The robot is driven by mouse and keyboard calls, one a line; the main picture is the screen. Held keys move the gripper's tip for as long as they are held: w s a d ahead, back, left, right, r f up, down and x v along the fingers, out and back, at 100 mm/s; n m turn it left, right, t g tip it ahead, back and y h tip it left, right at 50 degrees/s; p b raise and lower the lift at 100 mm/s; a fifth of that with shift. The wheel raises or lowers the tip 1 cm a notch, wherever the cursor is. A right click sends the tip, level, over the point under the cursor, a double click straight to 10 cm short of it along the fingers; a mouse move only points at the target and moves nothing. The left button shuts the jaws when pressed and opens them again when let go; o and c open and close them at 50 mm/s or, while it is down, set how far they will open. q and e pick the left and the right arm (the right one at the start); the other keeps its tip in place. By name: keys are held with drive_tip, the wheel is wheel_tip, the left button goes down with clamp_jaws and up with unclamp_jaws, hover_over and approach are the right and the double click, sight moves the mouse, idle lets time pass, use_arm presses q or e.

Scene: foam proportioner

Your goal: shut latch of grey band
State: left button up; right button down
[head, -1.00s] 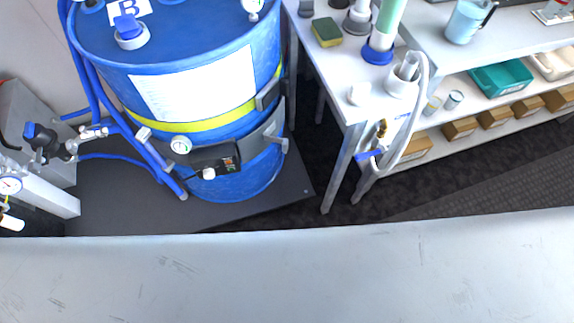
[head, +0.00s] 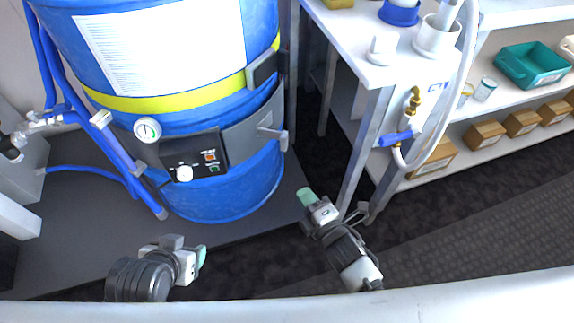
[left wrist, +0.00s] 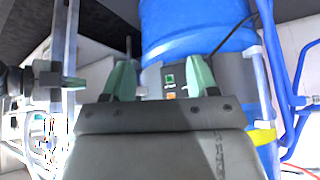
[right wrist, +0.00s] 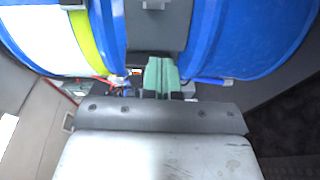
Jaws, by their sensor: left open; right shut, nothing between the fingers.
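The grey band (head: 235,143) wraps the lower part of the blue drum (head: 210,199) and carries a black control box (head: 194,157). Its latch (head: 274,133) is a small grey lever at the band's right side, and it appears to stick out from the band. My right gripper (head: 306,196) is shut and empty, below and right of the latch, apart from it. In the right wrist view its closed green fingers (right wrist: 160,74) show in front of the grey band (right wrist: 156,35). My left gripper (head: 201,256) is open and empty, low in front of the drum; its spread fingers show in the left wrist view (left wrist: 160,80).
A yellow band (head: 180,96) with a dark buckle (head: 262,70) sits above the grey one. Blue pipes (head: 107,150) run left of the drum. A white bench (head: 350,60) with a hose and a brass valve (head: 414,105) stands right. A shelf holds boxes (head: 485,135).

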use_arm(q)
drive_tip(key=shift+s+r, duration=0.15)
drive_tip(key=shift+r, duration=0.15)
use_arm(e)
drive_tip(key=shift+a+r+n, duration=0.2)
drive_tip(key=shift+r+n, duration=0.1)
drive_tip(key=shift+w, duration=0.1)
drive_tip(key=b, duration=0.3)
approach(281, 145)
drive_tip(key=w+a, duration=0.4)
use_arm(q)
drive_tip(key=w+d+r+t+h, duration=0.2)
drive_tip(key=w+d+r+t, duration=0.1)
drive_tip(key=w+r+t, duration=0.4)
drive_tip(key=shift+w+d+r+t+h+b, duration=0.3)
drive_tip(key=shift+w+t, duration=0.25)
drive_tip(key=shift+t, duration=0.55)
use_arm(e)
drive_tip(key=shift+w+d+f, duration=0.15)
drive_tip(key=shift+w+d, duration=0.1)
drive_tip(key=shift+w, duration=0.2)
drive_tip(key=shift+w+d+f, duration=0.15)
drive_tip(key=shift+w+d, duration=0.05)
drive_tip(key=shift+w, duration=0.25)
